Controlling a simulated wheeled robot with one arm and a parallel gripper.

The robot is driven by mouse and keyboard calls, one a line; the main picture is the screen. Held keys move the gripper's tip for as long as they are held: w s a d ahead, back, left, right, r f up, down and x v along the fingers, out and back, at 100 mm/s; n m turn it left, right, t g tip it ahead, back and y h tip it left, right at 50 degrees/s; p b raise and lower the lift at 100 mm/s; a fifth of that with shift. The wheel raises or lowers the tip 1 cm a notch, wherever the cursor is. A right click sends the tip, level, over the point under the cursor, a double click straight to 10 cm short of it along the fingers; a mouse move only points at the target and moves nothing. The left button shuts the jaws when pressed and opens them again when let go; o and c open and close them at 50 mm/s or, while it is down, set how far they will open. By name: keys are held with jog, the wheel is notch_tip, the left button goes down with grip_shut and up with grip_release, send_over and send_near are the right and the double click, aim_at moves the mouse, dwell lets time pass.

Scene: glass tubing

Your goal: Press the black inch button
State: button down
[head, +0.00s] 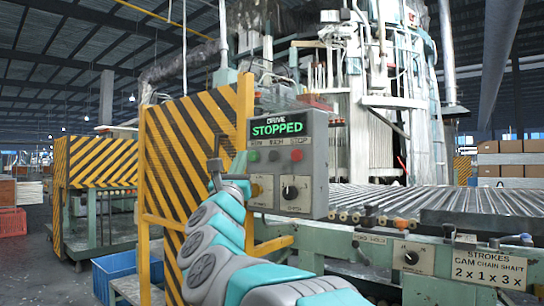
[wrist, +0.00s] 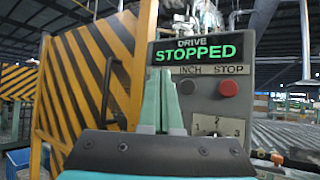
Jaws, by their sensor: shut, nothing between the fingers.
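The black inch button (head: 273,155) sits in the middle of the button row on the grey control box (head: 318,150), between a green button (head: 254,156) and the red stop button (head: 296,155). In the wrist view the black button (wrist: 187,87) shows under the INCH label, just right of my fingertips. My gripper (wrist: 161,78) is shut and empty, its pale green fingers pointing at the panel. They hide the green button in the wrist view. In the head view my gripper (head: 239,163) is left of the button row. Its gap to the panel is hard to judge.
The display (head: 277,128) reads DRIVE STOPPED in green. Below the buttons are a yellow knob (head: 257,189) and a black selector knob (head: 290,192). A yellow-black striped guard (head: 190,140) stands left of the box. A roller conveyor (head: 400,198) runs to the right.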

aim_at(275, 156)
jog(key=w+d, duration=0.5)
jog(key=w, duration=0.1)
jog(key=shift+w, duration=0.25)
dwell(1.8)
jog(key=shift+w+d+f+b, duration=0.1)
jog(key=shift+w+d+b, duration=0.05)
jog(key=shift+b, duration=0.35)
jog(key=shift+w+d, duration=0.15)
